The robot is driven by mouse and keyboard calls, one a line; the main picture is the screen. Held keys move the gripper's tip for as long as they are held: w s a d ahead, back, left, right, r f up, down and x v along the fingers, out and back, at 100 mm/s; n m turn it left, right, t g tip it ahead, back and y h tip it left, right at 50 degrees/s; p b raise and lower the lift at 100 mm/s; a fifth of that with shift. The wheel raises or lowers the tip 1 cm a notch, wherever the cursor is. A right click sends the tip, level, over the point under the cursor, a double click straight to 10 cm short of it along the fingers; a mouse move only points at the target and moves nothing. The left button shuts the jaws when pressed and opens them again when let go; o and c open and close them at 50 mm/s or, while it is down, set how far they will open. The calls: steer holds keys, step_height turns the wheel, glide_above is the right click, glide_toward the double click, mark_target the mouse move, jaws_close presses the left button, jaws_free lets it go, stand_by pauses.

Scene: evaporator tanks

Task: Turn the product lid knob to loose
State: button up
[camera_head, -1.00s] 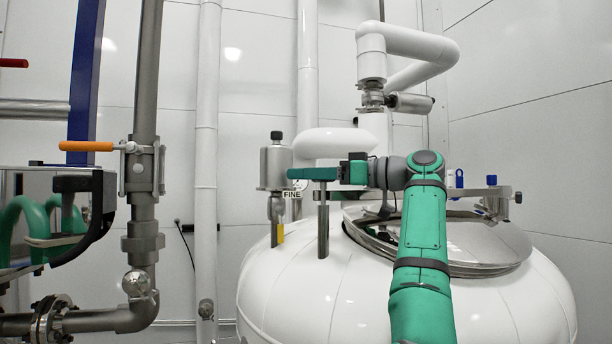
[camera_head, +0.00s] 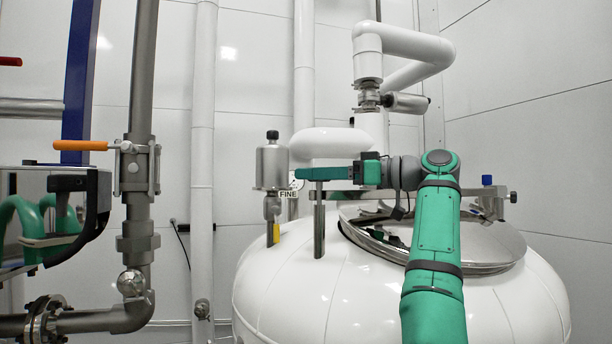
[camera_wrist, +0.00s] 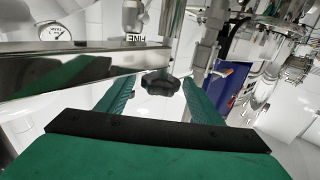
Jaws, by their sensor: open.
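A black lobed knob (camera_wrist: 160,82) shows in the wrist view, between the tips of my gripper (camera_wrist: 158,88). The two green fingers stand apart on either side of it, with light gaps, so my gripper is open around the knob and not clamped. In the head view my gripper (camera_head: 308,173) points left, level, above an upright metal post (camera_head: 319,225). The knob is hidden there behind the fingers. The polished round lid (camera_head: 485,245) lies on the white tank (camera_head: 300,290), partly hidden by my arm.
A metal bar (camera_wrist: 60,68) runs close along the left of my fingers in the wrist view. A valve cylinder (camera_head: 271,166) and a FINE label (camera_head: 288,194) are just left of my gripper. A blue knob (camera_head: 487,180) stands right of my arm. White pipes rise behind.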

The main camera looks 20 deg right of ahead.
steer(key=v, duration=0.8)
steer(key=shift+a, duration=0.1)
steer(key=shift+w+a, duration=0.1)
steer(key=shift+w, duration=0.1)
